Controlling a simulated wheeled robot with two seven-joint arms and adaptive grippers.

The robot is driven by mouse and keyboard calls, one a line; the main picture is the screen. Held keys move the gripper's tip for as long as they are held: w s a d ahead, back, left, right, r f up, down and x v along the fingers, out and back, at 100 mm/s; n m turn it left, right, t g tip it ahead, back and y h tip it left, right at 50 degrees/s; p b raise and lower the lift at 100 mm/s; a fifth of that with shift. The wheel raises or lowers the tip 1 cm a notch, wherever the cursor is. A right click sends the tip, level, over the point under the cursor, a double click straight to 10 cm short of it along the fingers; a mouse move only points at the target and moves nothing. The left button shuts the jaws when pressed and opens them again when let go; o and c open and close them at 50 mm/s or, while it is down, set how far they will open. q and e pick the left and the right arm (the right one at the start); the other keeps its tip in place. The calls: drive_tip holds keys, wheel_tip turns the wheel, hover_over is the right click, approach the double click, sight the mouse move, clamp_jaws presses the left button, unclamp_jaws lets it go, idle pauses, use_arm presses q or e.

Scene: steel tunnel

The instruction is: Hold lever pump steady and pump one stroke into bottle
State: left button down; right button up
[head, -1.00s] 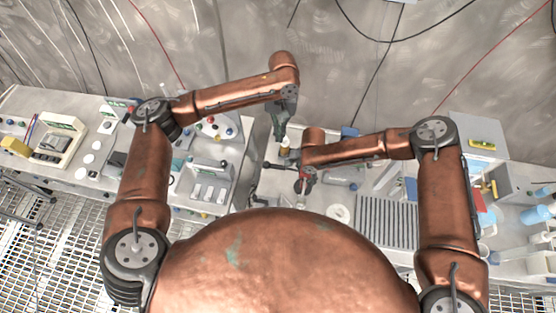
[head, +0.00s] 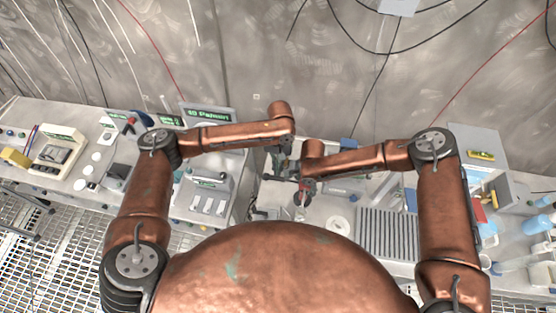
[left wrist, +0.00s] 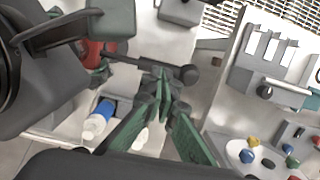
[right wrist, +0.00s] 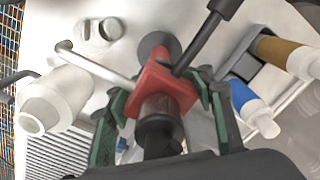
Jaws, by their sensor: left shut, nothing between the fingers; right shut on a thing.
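The lever pump has a red body (right wrist: 165,90) with a dark column, a pale spout pipe (right wrist: 105,68) and a dark lever (right wrist: 205,40). My right gripper (right wrist: 165,98) is shut on the red body, one green finger on each side. In the left wrist view the lever rod (left wrist: 140,57) ends in a black knob (left wrist: 188,74). My left gripper (left wrist: 163,78) is shut and empty, its tips over the rod near the knob; I cannot tell whether they touch. A whitish bottle-like vessel (right wrist: 50,98) is near the spout's end. In the head view, arms partly hide the pump.
A switch panel (head: 207,200) is on the left. The steel wall closes off the back.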

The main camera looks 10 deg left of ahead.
use_arm(q)
drive_tip(key=shift+s+f, duration=0.15)
drive_tip(key=shift+f, duration=0.7)
